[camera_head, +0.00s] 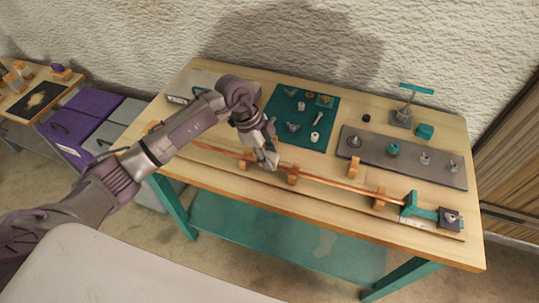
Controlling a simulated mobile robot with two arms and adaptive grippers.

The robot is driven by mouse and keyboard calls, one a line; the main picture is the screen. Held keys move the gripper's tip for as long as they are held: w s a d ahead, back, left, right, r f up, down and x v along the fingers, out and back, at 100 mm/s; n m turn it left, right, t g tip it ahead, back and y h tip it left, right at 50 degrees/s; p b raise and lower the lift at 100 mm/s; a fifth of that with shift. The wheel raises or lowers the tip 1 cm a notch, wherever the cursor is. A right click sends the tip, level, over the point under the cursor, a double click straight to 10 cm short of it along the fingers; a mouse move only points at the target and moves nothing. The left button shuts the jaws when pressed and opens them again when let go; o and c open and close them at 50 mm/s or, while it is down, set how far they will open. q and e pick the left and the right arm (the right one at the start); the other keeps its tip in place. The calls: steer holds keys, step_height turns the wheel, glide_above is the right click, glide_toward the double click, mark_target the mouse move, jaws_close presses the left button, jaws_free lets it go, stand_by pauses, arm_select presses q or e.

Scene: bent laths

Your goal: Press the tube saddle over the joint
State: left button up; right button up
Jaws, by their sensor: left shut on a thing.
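A long thin copper-coloured tube or lath (338,184) runs along the front of the workbench, resting on several small orange-brown blocks (293,176). My left gripper (269,162) reaches down to it left of the middle, between two of these blocks. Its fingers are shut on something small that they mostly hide. I cannot make out whether this is the tube saddle, or whether it touches the tube. The joint cannot be told apart, as the fingers cover that stretch. My right gripper is not in view.
A green mat (272,126) with several small parts lies behind the tube. A grey board (352,163) with several fittings lies at the right, near a teal T-handled tool (402,112). A teal clamp (418,207) stands at the tube's right end.

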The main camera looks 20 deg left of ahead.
mark_target(277, 158)
arm_select(q)
steer(key=shift+f, duration=0.85)
stand_by(0.4)
steer(key=o, duration=1)
steer(key=shift+r, duration=0.1)
step_height(277, 158, up, 7)
steer(key=p, duration=0.6)
